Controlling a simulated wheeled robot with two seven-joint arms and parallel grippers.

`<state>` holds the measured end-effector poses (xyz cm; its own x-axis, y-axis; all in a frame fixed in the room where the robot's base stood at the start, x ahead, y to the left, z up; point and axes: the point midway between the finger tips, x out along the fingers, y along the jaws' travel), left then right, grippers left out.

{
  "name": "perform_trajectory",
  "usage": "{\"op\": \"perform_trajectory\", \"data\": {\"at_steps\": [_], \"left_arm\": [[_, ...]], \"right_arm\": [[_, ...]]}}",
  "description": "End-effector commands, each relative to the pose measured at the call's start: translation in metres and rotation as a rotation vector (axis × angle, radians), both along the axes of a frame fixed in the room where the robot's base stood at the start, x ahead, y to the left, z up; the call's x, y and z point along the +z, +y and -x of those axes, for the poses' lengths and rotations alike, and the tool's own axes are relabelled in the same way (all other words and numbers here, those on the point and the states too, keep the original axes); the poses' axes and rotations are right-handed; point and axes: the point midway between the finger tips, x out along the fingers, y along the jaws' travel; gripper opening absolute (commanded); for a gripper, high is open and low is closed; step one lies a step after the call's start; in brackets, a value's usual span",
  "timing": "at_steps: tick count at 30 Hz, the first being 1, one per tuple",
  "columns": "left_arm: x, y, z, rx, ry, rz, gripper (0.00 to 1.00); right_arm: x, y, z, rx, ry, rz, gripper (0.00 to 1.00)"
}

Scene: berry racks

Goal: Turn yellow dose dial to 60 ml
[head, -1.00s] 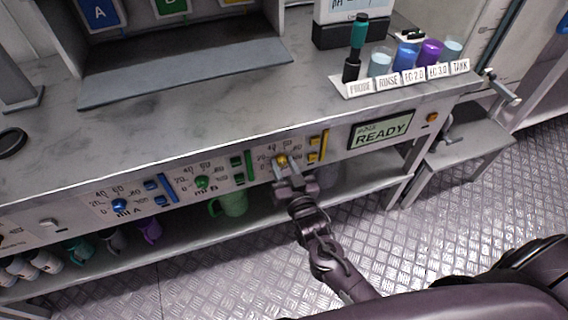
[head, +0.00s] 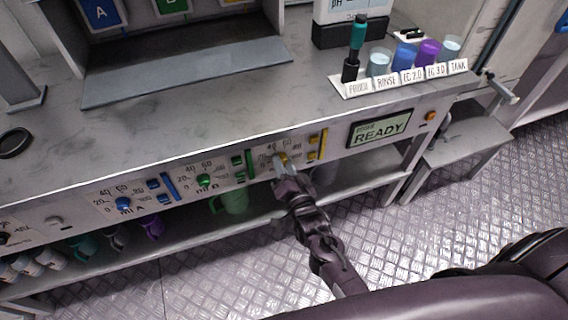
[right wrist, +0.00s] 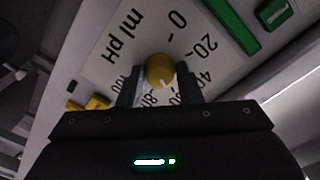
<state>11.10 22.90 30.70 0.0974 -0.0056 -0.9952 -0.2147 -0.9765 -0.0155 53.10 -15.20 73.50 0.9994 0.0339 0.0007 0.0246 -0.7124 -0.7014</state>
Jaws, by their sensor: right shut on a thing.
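The yellow dose dial (head: 284,159) is a round knob on the front panel of the bench, in the third scale group from the left. My right gripper (head: 281,163) is at this dial, its arm coming up from below. In the right wrist view the yellow dial (right wrist: 160,70) sits between the two fingers of the right gripper (right wrist: 160,85), which is shut on it. A small pale mark on the knob points down, toward the 60 to 80 side of the scale. The fingers partly cover these numbers, so the exact setting cannot be read. My left gripper is not in view.
A blue dial (head: 123,204) and a green dial (head: 204,181) are on the same panel to the left. Yellow buttons and a bar (head: 318,147) are just right of the dial. A display (head: 380,129) reads READY.

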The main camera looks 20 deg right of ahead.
Motion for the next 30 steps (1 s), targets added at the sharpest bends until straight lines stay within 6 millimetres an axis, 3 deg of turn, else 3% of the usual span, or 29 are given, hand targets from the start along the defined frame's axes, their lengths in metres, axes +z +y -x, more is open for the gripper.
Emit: {"op": "perform_trajectory", "data": {"at_steps": [13, 14, 18, 26, 30], "left_arm": [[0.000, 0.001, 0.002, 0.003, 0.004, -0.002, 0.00], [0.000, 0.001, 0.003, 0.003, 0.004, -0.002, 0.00], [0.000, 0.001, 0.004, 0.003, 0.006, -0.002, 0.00], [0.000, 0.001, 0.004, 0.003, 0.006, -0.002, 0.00], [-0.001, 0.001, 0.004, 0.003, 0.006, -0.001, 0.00]], "right_arm": [[0.000, 0.000, 0.000, 0.001, 0.001, -0.009, 0.09], [0.000, 0.000, 0.000, 0.001, 0.001, -0.009, 0.34], [0.000, 0.000, 0.000, 0.001, 0.001, -0.009, 0.53], [0.000, 0.000, 0.000, 0.000, 0.000, -0.008, 0.53], [-0.001, 0.000, 0.011, 0.001, 0.002, -0.008, 0.53]]}}
